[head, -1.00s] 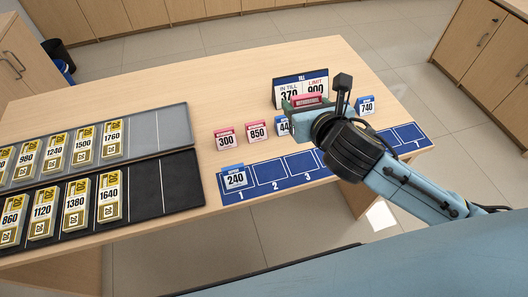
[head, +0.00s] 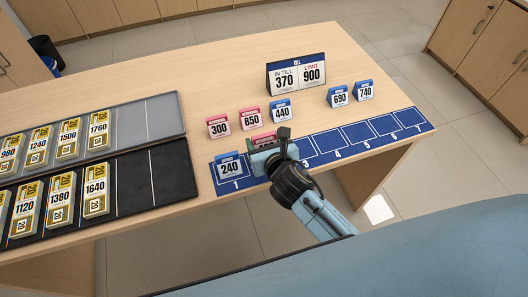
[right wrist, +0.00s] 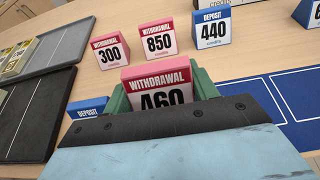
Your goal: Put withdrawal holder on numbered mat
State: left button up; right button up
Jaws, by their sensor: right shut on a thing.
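My right gripper (head: 264,160) is shut on a red-topped withdrawal holder (head: 265,139). In the right wrist view the held holder (right wrist: 160,86) reads WITHDRAWAL 460, its lower part hidden by the gripper. The gripper is over the numbered blue mat (head: 328,142), around space 2, just right of the blue 240 deposit holder (head: 229,168) on space 1. I cannot tell whether the held holder touches the mat. Spaces 3 to 7 look bare. My left gripper is not in view.
Withdrawal holders 300 (head: 218,127) and 850 (head: 250,116) and deposit holders 440 (head: 280,110), 690 (head: 338,96) and 740 (head: 363,90) stand behind the mat. A till sign (head: 297,74) stands farther back. Trays of priced bundles (head: 150,176) lie at left.

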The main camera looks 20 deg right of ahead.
notch_tip(320, 180, down, 4)
jog(key=shift+r+b, duration=0.25)
jog(key=shift+b, duration=0.55)
jog(key=shift+f, duration=0.25)
jog(key=o, duration=1)
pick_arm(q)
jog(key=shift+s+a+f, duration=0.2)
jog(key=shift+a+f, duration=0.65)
